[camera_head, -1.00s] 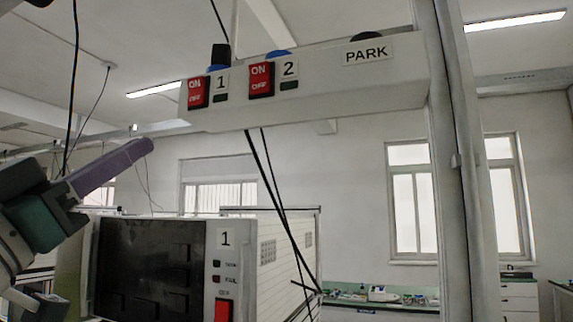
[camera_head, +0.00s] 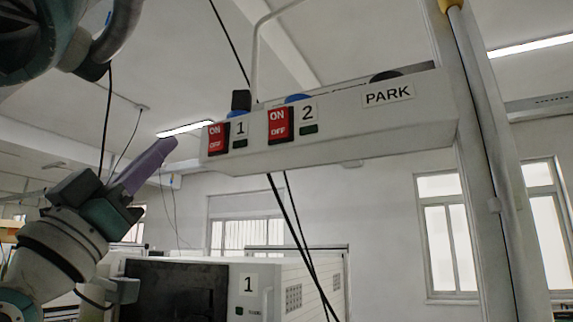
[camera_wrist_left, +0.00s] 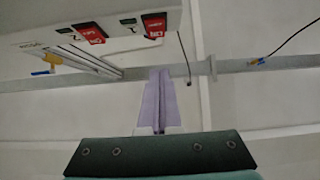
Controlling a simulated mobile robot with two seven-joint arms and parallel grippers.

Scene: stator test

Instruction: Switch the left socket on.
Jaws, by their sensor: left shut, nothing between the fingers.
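The left socket's switch (camera_head: 218,138) is a red ON/OFF rocker beside the label 1, at the left end of a white overhead panel (camera_head: 350,140). I cannot tell which side of it is pressed. A small dark green indicator (camera_head: 240,143) sits beside it. My left gripper (camera_head: 170,147) has purple fingers, shut and empty. In the head view it points up and right, its tips left of the switch and apart from it. In the left wrist view the shut fingers (camera_wrist_left: 161,78) point toward the panel, with the same switch (camera_wrist_left: 153,25) beyond the tips. My right gripper is out of view.
A second red switch (camera_head: 280,125), labelled 2, is just right of the first. A black plug (camera_head: 241,100) stands on the panel behind label 1. Dark cables hang below the panel. A white cabinet (camera_head: 262,285) marked 1 stands below. A grey post (camera_head: 490,180) is at right.

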